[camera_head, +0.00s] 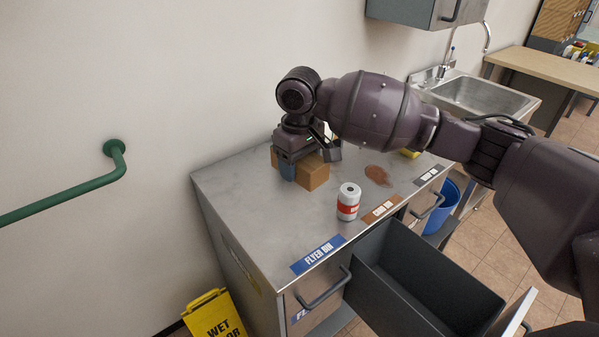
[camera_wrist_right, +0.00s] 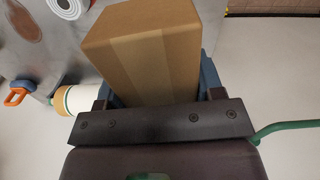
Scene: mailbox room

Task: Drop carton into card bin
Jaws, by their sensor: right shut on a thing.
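The brown carton (camera_head: 313,174) is at the back left of the metal counter, on it or just above it; I cannot tell which. My right gripper (camera_head: 300,160) is over the carton and shut on it. In the right wrist view the carton (camera_wrist_right: 148,55) sits between the blue fingers of the right gripper (camera_wrist_right: 158,88). An open grey drawer (camera_head: 462,287) is pulled out at the counter's front, below a brown label (camera_head: 381,209) too small to read; it looks empty. My left gripper is out of view.
A white and red can (camera_head: 348,202) stands near the counter's front edge, beside a blue "FLYER BIN" label (camera_head: 318,255). A brown flat patch (camera_head: 377,175) lies behind the brown label. A blue bin (camera_head: 441,207) and a sink (camera_head: 474,96) are at the right.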

